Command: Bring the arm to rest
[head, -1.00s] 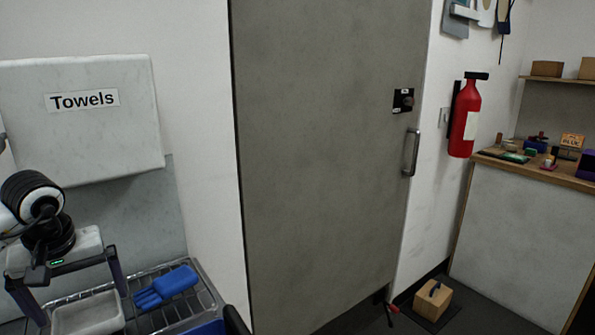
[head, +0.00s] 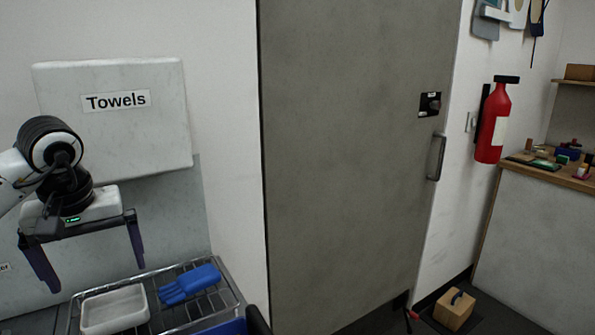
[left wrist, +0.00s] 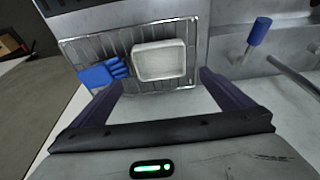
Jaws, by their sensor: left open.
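My left gripper (head: 92,264) hangs at the left of the head view with its two dark fingers spread wide and nothing between them. It is above the sink area, to the left of and higher than the wire rack. In the left wrist view my left gripper (left wrist: 162,95) also shows open and empty, with the rack beyond its fingertips. My right gripper is in neither view.
A wire rack (head: 236,297) holds a white tray (head: 114,309) and a blue glove (head: 189,284). A towel dispenser (head: 112,120) hangs behind my left arm. A grey door (head: 350,160), red extinguisher (head: 491,135) and wooden block (head: 454,309) are to the right.

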